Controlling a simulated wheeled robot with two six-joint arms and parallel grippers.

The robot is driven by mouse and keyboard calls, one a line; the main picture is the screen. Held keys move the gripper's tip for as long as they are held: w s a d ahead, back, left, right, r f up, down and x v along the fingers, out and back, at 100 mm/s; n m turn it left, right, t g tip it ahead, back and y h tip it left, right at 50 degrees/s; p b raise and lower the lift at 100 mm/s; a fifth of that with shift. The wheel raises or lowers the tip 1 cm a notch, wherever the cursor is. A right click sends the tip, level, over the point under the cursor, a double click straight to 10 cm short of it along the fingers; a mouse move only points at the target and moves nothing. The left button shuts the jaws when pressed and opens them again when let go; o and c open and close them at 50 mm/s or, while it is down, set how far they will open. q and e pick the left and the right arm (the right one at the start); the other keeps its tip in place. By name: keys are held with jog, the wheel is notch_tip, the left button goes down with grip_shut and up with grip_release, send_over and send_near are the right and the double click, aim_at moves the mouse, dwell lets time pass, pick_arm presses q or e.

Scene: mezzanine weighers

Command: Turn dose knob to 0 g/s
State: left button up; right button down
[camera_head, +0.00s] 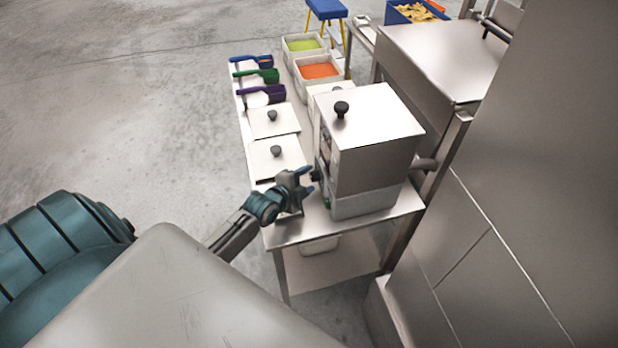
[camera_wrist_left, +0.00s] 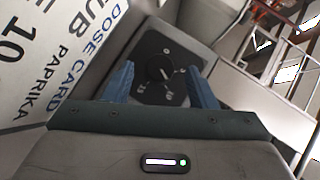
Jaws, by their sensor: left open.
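The dose knob (camera_wrist_left: 160,69) is a round black knob with a white pointer line on a dark dial plate in the left wrist view. The pointer slants toward the lower right; the dial figures are too small to read. My left gripper (camera_wrist_left: 162,82) is open, with one blue finger on each side of the knob and a gap to it. In the head view my left gripper (camera_head: 308,182) is at the left face of the steel feeder box (camera_head: 375,155), where it hides most of the dial. My right gripper is not in view.
A white dose card (camera_wrist_left: 55,50) stands left of the dial. White lidded bins (camera_head: 276,160), coloured scoops (camera_head: 262,94) and tubs of orange (camera_head: 318,71) and green (camera_head: 302,45) material line the bench behind. A large steel cabinet (camera_head: 540,150) stands at right. Floor at left is clear.

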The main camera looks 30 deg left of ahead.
pick_arm(q)
jog(key=shift+w+f, duration=0.2)
jog(key=shift+w, duration=0.4)
jog(key=c, duration=1)
dwell(0.3)
dwell(0.9)
jog(key=o, duration=1)
